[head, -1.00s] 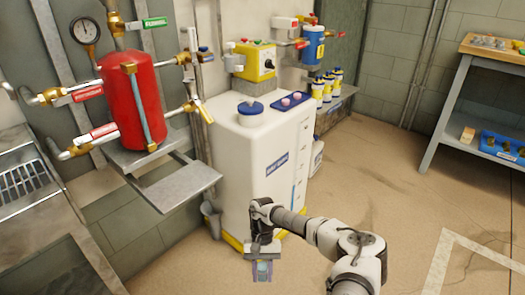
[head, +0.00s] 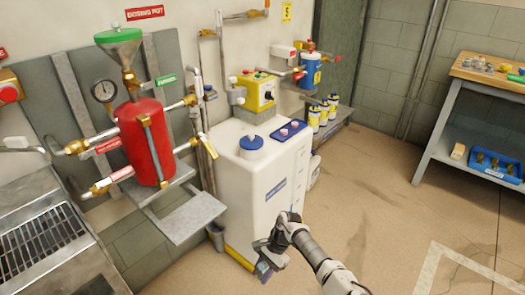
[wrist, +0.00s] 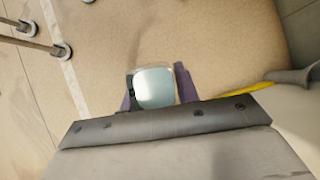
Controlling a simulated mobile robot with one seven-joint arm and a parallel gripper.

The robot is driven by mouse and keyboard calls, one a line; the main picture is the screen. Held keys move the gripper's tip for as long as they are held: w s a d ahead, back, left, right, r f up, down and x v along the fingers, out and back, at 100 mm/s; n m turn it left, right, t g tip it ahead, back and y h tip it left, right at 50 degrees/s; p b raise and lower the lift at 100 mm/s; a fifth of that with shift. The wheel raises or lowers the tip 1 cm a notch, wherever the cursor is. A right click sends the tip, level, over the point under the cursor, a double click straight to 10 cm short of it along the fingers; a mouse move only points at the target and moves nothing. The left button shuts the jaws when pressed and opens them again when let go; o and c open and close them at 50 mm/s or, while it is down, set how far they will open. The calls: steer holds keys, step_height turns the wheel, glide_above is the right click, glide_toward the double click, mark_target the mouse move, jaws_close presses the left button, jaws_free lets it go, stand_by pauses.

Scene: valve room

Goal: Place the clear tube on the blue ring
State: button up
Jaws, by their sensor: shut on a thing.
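My gripper (head: 263,270) is low in front of the white tank (head: 240,190) in the head view, its fingers tilted down and left. In the wrist view my gripper (wrist: 155,88) has purple fingers shut on both sides of a clear, pale, glassy piece, which looks like the clear tube (wrist: 154,88) seen end-on. The tube is hard to make out in the head view. On the tank's top sits a round blue piece (head: 252,143) with a paler middle; it may be the blue ring, but I cannot tell for sure. My gripper is well below and apart from it.
A blue tray (head: 289,132) with pink pieces lies on the tank's top, in front of a yellow control box (head: 259,92). A red vessel (head: 147,145) with pipes and a grey shelf (head: 187,218) stand left. Open floor (head: 365,215) lies right.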

steer(key=shift+s, duration=0.2)
steer(key=shift+s+d+f+n+g+h, duration=0.1)
steer(key=shift+s+f+n+g+h, duration=0.45)
steer(key=shift+n, duration=1.1)
steer(key=shift+s+a+f+n+g+h, duration=0.15)
steer(key=shift+s+f+n+h, duration=0.45)
steer(key=shift+n+h, duration=0.85)
steer(key=shift+s+d+f+n+g+h, duration=0.15)
steer(key=shift+s+f+n+g+h, duration=0.4)
steer(key=shift+n, duration=1.35)
steer(key=shift+s+d+r, duration=0.1)
steer(key=shift+s+r, duration=0.05)
steer(key=shift+s, duration=0.3)
